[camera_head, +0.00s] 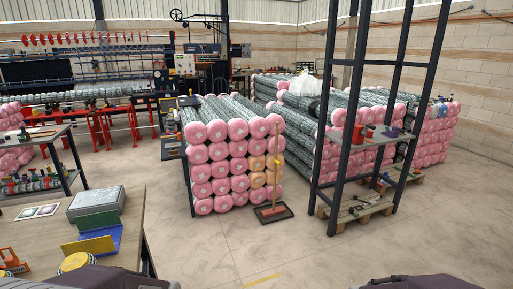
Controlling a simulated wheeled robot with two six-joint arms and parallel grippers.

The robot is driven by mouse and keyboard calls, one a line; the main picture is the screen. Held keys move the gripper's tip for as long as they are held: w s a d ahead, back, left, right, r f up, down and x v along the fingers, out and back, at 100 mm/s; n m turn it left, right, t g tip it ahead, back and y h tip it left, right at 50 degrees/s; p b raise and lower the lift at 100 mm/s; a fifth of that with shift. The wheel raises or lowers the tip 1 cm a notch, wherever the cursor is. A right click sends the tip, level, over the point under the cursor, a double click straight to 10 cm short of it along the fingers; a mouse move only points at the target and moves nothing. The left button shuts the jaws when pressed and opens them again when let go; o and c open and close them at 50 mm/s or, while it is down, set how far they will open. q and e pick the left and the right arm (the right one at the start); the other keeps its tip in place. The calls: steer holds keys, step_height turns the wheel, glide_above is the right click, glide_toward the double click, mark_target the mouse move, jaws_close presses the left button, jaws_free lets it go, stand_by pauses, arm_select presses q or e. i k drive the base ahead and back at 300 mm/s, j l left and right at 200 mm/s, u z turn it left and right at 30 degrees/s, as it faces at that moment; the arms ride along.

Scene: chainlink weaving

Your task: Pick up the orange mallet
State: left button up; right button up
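An orange object (12,260) lies at the left edge of the wooden table (130,235) in the lower left. It is small and partly cut off, and I cannot tell for sure that it is the mallet. Neither of my grippers shows. Only dark rounded parts, probably of my own arms, show along the bottom edge.
On the table are a grey box (97,201), a blue tray (95,240), a yellow piece (88,245) and a round yellow-rimmed item (77,262). Pink-ended mesh rolls (222,165) and a dark rack (335,200) stand beyond. The floor (300,255) in front is clear.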

mark_target(178, 135)
steer(key=i+l+u, duration=0.15)
steer(key=i, duration=0.35)
steer(key=i+l+u, duration=0.15)
steer(key=i, duration=0.3)
steer(key=i+l+u, duration=0.15)
steer(key=i+l, duration=0.2)
steer(key=i+u, duration=0.15)
steer(key=i, duration=0.6)
steer(key=i+u, duration=0.2)
steer(key=i, duration=0.5)
steer(key=i+u, duration=0.15)
steer(key=i, duration=0.6)
steer(key=i+j, duration=0.15)
steer(key=i, duration=0.55)
steer(key=i+j+u, duration=0.15)
steer(key=i, duration=0.55)
steer(key=i+j+z, duration=0.35)
steer(key=i+j, duration=0.2)
steer(key=i, duration=0.15)
steer(key=j+z, duration=0.2)
steer(key=j, duration=1.05)
steer(key=i+j+z, duration=0.15)
steer(key=i+j, duration=0.15)
steer(key=i+j+z, duration=0.1)
steer(key=i+j, duration=0.2)
steer(key=j, duration=0.25)
steer(key=i+j+z, duration=0.15)
steer(key=j, duration=0.3)
steer(key=i+j+z, duration=0.15)
steer(key=i, duration=0.4)
